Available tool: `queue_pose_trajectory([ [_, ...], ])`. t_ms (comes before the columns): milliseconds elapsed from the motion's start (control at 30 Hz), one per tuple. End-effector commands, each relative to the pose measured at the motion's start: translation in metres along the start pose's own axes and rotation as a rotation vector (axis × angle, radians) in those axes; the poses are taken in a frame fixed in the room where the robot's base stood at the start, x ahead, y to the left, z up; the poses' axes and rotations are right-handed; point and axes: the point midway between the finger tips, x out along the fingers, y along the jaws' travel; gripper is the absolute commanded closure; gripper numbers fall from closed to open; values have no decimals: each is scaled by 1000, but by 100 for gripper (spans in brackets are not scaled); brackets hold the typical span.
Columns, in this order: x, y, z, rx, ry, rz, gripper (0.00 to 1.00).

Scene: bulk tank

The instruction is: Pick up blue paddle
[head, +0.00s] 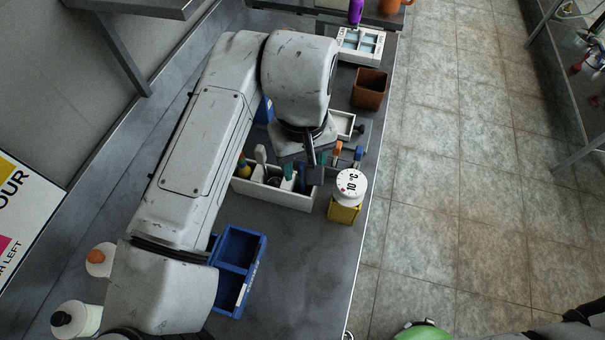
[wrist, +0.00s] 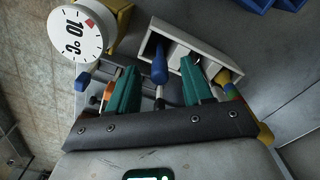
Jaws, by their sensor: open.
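The blue paddle shows in the wrist view as a blue handle (wrist: 158,65), with a thin dark shaft below it. It stands at the white caddy (wrist: 210,55), which also shows in the head view (head: 272,194). My gripper (wrist: 161,90) is open, with one teal finger on each side of the paddle. A gap shows between the handle and both fingers, so I see no contact. In the head view my gripper (head: 305,166) is over the caddy's far side, and I cannot make out the paddle clearly there.
A round white dial (head: 351,186) on a yellow base (head: 343,212) stands just right of the caddy. A blue divided tray (head: 239,262) is nearer. A brown bin (head: 369,88) is farther back. Orange and blue knobs (head: 358,154) sit near the gripper. The near right counter is clear.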

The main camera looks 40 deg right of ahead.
Motion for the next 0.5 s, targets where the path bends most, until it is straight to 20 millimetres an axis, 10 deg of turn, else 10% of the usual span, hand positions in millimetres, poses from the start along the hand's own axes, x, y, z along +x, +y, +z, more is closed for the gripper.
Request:
queue_pose_trajectory([
  [500, 14, 0, 0, 0, 1, 0, 62],
])
